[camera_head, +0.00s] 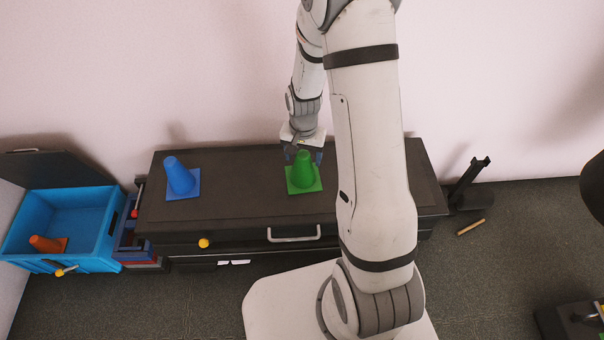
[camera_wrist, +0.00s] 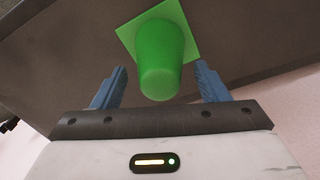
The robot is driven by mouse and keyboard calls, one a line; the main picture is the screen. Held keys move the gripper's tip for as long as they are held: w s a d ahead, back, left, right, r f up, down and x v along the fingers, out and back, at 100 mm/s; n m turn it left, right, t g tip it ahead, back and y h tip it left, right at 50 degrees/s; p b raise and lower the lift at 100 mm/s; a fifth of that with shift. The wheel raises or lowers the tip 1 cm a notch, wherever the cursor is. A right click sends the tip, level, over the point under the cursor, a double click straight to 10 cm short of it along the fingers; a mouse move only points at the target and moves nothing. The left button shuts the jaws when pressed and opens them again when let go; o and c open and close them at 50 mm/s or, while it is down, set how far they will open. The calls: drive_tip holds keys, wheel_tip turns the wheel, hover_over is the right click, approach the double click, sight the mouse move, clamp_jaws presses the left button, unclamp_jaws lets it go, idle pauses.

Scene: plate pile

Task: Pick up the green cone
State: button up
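The green cone (camera_head: 304,172) stands upright on its square base on top of a dark cabinet, right of the cabinet's middle. My gripper (camera_head: 303,155) is just above and behind the cone's top. In the wrist view the cone (camera_wrist: 160,60) lies between and beyond the two blue fingers. My gripper (camera_wrist: 160,88) is open there, with a finger on each side of the cone's top and a visible gap on both sides. I cannot tell exactly how far the fingers reach down past the top.
A blue cone (camera_head: 181,178) stands at the left of the cabinet top (camera_head: 240,190). A blue crate (camera_head: 88,262) with an orange cone (camera_head: 48,243) inside is at the far left. The wall is close behind the cabinet. The cabinet top between the cones is clear.

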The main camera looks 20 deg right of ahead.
drive_tip(key=c, duration=1.4)
drive_tip(key=shift+r, duration=0.1)
